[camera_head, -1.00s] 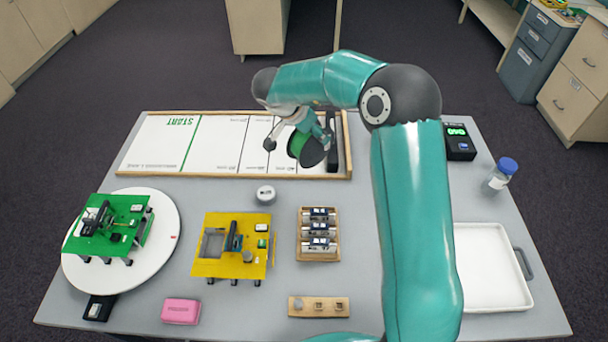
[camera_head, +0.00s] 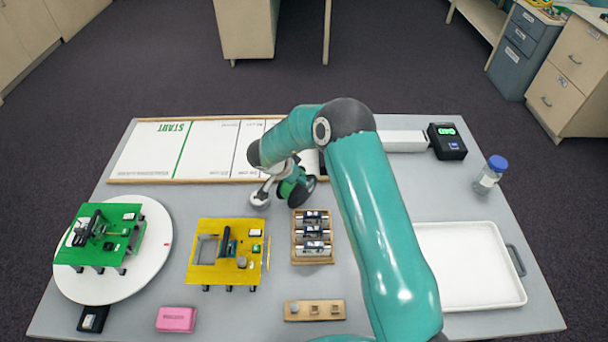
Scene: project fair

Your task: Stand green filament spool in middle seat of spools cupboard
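The green filament spool (camera_head: 298,188), with a dark round face, is in the middle of the view, near the front edge of the white board. My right gripper (camera_head: 281,186) is at its left side and appears shut on it. The spool is tilted, and its contact with the gripper is partly hidden. Whether it clears the table is hard to tell. My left gripper is not in view. I cannot identify a spools cupboard or its middle seat in this view.
A wooden rack (camera_head: 313,261) with three dark-and-silver parts stands just in front of the spool. A yellow stand (camera_head: 205,274), turntable (camera_head: 155,270) and white tray (camera_head: 465,265) occupy the table. My arm covers its centre right.

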